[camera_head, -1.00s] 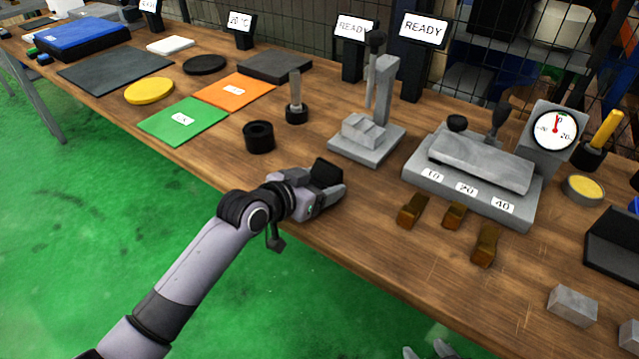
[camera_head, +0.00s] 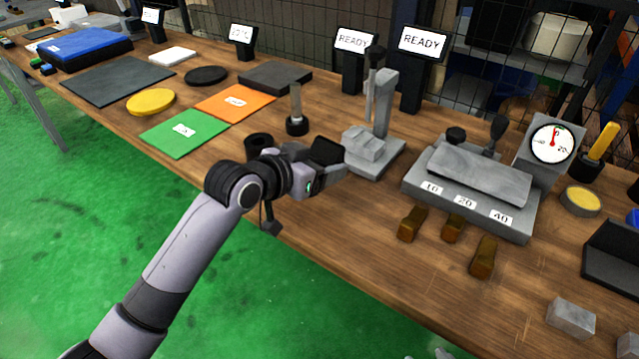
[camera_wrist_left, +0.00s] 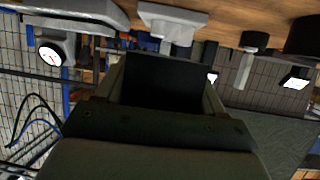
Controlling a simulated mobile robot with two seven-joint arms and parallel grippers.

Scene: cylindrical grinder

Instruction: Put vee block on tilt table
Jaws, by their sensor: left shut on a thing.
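My left gripper (camera_head: 328,160) is shut on a dark block (camera_head: 326,150), above the table's front part and in front of the grey column stand. The dark block also fills the space between the fingers in the left wrist view (camera_wrist_left: 165,80); I take it as the vee block, though no V groove shows. The tilt table (camera_head: 470,190) stands to the right of the gripper, apart from it. It has a grey sloping top plate (camera_head: 475,172), labels 10, 20 and 40, and a round dial (camera_head: 552,142). Pale shapes at the bottom edge may be my right gripper, mostly cut off.
The grey column stand (camera_head: 385,110) rises between gripper and tilt table. Several brown blocks (camera_head: 411,222) lie before the tilt table. A black ring (camera_head: 260,145) is behind the arm. A dark angled piece (camera_head: 615,255) and a grey block (camera_head: 571,318) lie at right.

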